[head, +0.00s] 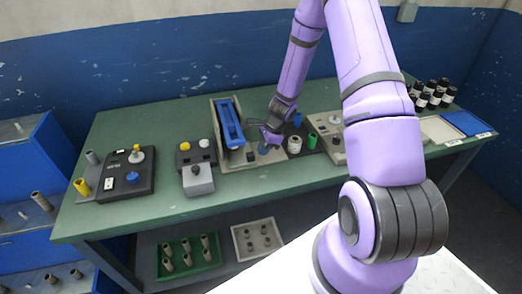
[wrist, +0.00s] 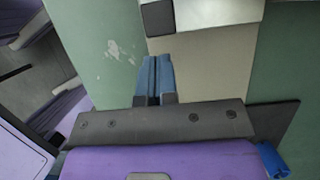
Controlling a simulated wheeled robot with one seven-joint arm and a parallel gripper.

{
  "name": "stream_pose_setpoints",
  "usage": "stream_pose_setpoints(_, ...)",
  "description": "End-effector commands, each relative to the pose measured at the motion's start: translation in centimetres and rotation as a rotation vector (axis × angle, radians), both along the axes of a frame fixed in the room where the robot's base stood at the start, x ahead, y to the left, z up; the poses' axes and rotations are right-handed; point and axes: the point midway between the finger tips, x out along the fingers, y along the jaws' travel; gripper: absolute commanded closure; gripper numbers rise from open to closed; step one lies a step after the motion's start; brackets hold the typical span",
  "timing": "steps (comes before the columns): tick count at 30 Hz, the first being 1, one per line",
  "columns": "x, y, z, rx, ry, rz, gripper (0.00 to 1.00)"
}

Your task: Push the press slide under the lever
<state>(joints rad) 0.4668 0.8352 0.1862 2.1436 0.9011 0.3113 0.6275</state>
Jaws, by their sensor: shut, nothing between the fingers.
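A press station with a beige base plate (head: 240,164) stands at the middle of the green table in the head view. A long blue bar (head: 229,124), which looks like the lever, lies along its pale frame. A small dark block (head: 250,156) sits in front of the bar; I cannot tell whether it is the press slide. My gripper (head: 264,150) is low over the plate, just right of that block. A dark block (wrist: 159,17) shows just beyond the fingertips, beside a white part (wrist: 205,10).
Left of the station are a grey box with yellow and white knobs (head: 198,180) and a dark control panel (head: 126,174). The table's front strip (head: 260,184) is clear.

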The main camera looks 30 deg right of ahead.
Motion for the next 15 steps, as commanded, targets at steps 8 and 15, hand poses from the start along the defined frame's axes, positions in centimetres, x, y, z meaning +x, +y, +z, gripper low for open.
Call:
stream_pose_setpoints(8, -0.2, -2.7, 3.3, -0.005, -0.005, 0.002, 1.00)
stream_pose_setpoints(15, -0.7, -4.2, 7.1, -0.004, -0.003, -0.001, 1.00)
